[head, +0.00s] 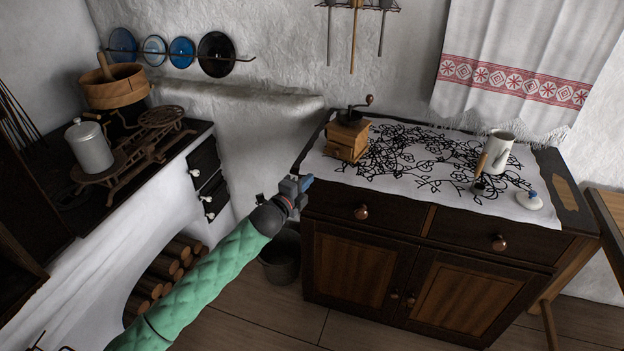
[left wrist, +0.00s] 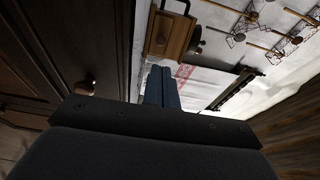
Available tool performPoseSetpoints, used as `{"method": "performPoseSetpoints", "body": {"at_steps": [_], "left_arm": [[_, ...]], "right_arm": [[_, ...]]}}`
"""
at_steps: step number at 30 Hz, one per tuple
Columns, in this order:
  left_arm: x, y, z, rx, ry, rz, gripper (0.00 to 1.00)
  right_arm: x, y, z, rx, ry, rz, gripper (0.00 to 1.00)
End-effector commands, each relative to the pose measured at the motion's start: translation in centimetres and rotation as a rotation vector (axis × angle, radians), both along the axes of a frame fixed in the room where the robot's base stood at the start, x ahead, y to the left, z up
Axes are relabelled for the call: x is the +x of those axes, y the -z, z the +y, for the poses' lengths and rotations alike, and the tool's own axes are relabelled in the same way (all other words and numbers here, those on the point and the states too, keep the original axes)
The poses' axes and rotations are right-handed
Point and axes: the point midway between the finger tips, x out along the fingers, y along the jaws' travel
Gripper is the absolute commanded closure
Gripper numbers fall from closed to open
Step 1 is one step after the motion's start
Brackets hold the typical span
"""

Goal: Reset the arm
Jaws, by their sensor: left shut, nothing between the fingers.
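My left arm comes in from the lower left of the head view in a green padded sleeve. Its gripper (head: 304,183) is shut and empty, in front of the left front corner of the dark wooden cabinet (head: 362,240). In the left wrist view the blue fingers (left wrist: 162,86) are together with nothing between them. My right gripper shows in neither view.
On the cabinet's white cloth stand a wooden coffee grinder (head: 346,140), a white mug (head: 498,152) and a white lid (head: 530,200). A dark bucket (head: 281,258) stands on the floor beside the cabinet.

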Motion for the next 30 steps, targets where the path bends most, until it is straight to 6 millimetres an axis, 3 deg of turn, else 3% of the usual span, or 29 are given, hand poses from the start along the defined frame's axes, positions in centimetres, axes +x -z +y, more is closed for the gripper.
{"method": "performPoseSetpoints", "body": {"at_steps": [11, 21, 30], "left_arm": [[-0.4, 0.2, 0.3, -0.052, -0.006, 0.044, 1.0], [-0.2, 3.6, 3.2, -0.253, -0.229, 0.417, 1.0], [-1.6, 1.4, 7.1, -0.487, -0.49, 0.646, 1.0]], "right_arm": [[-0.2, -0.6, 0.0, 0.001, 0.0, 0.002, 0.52], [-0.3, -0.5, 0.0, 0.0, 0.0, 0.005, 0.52], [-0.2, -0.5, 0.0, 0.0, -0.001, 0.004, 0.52]]}}
